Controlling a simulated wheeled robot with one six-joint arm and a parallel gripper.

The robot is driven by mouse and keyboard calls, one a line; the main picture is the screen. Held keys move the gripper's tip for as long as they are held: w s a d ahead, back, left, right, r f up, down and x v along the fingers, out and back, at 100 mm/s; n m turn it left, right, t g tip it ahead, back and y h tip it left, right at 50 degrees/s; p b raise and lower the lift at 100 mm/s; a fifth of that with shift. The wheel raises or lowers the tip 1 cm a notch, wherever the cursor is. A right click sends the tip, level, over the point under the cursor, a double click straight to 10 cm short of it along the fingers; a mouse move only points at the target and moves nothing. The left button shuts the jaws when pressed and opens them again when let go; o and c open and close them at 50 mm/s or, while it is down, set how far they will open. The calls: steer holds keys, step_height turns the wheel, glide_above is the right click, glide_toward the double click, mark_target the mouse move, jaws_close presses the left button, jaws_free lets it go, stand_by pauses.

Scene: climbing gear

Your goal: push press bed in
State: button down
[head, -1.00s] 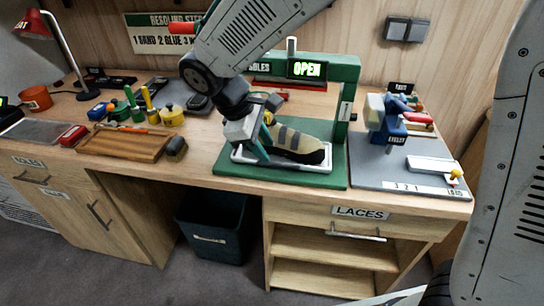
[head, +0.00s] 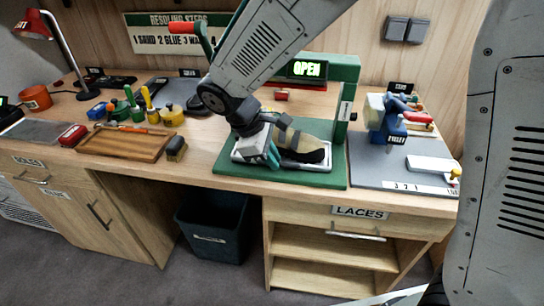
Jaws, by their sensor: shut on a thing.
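The green press (head: 346,95) stands at the back of the bench, with a lit sign reading OPEN (head: 306,69). Its press bed (head: 318,170) is a pale-rimmed tray low on the green base plate (head: 225,165). A tan and dark shoe (head: 305,147) lies on the bed. My gripper (head: 272,158), with teal fingers, is down at the left front part of the bed, beside the shoe. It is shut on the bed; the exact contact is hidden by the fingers. My arm covers the press's left side. A red-handled lever (head: 186,28) shows above it.
A wooden tray (head: 125,143), brush (head: 176,148) and several tools stand left on the bench. A grey mat with a blue eyelet tool (head: 388,120) lies to the right. A dark bin (head: 212,225) stands below the bench.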

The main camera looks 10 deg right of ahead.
steer(key=w+d, duration=0.1)
steer(key=w, duration=0.2)
steer(key=w+d, duration=0.1)
steer(key=w, duration=0.3)
steer(key=w+d, duration=0.1)
steer(key=w, duration=0.2)
steer(key=shift+w+d, duration=0.15)
steer(key=shift+d, duration=0.1)
steer(key=shift+w+r, duration=0.1)
steer(key=shift+w, duration=0.05)
steer(key=c, duration=1.5)
jaws_free()
steer(key=shift+w+d, duration=0.1)
steer(key=shift+w, duration=0.05)
steer(key=v, duration=0.7)
steer(key=shift+r, duration=0.35)
